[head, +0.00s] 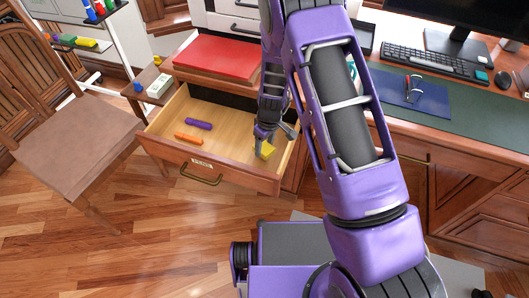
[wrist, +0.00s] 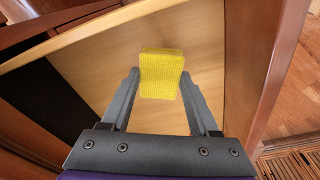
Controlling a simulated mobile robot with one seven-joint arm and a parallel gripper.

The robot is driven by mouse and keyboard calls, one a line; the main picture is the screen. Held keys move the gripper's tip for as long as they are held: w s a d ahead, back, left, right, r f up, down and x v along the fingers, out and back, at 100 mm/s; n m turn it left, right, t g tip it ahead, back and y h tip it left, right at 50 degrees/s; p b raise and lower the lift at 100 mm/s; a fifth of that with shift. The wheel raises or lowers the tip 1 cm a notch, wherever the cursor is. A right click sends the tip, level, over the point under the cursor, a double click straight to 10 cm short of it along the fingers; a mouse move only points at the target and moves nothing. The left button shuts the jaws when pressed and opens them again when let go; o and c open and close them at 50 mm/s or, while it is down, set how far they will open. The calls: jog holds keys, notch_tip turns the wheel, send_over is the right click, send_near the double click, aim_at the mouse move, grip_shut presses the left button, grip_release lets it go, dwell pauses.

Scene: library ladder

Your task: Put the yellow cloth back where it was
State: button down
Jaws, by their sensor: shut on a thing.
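The yellow cloth (wrist: 161,73) is a small folded block with a ribbed texture. My gripper (wrist: 160,85) is shut on it, with one finger at each side in the wrist view. In the head view the cloth (head: 264,150) shows at the right part of the open drawer (head: 202,164), below my gripper (head: 266,135). The drawer's pale wooden bottom lies beneath the cloth. I cannot tell whether the cloth touches it.
A purple stick (head: 198,124) and an orange stick (head: 188,138) lie in the drawer's left half. A red folder (head: 217,57) lies above the drawer. A brown chair (head: 78,140) stands left. The desk at right holds a keyboard (head: 430,60) and a blue mat (head: 405,90).

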aim_at(265, 148)
jog(key=shift+f, duration=1.7)
jog(key=shift+f+b, duration=0.2)
jog(key=shift+b, duration=0.2)
jog(key=shift+c, duration=0.7)
grip_release()
jog(key=r, duration=0.4)
jog(key=r+p, duration=0.1)
jog(key=r, duration=0.3)
jog(key=s+d+r+p, duration=0.1)
jog(key=r, duration=0.3)
jog(key=shift+r, duration=0.15)
